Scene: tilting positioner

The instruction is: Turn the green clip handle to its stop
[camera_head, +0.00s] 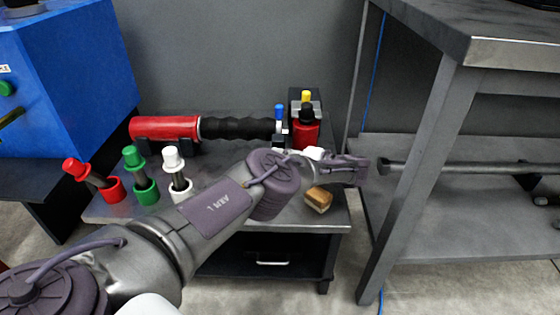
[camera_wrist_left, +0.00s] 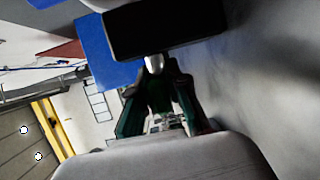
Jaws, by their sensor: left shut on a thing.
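In the head view, a green-capped handle (camera_head: 133,158) on a dark stem leans in a green socket on the cart. I cannot tell whether it is the task's clip handle. My left arm reaches across the cart, and its gripper (camera_head: 358,166) is near the cart's right end, away from that handle. The left wrist view shows the left fingers (camera_wrist_left: 160,122) dark and greenish, shut on a dark green part (camera_wrist_left: 158,95) with a silvery end below a black block (camera_wrist_left: 165,28). What this part belongs to is unclear. My right gripper is not in view.
Red (camera_head: 74,167) and white (camera_head: 173,159) capped handles flank the green one. A red cylinder (camera_head: 165,128) with a black ribbed grip lies behind them. A metal bench (camera_head: 415,95) stands at right, a blue cabinet (camera_head: 75,65) at left.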

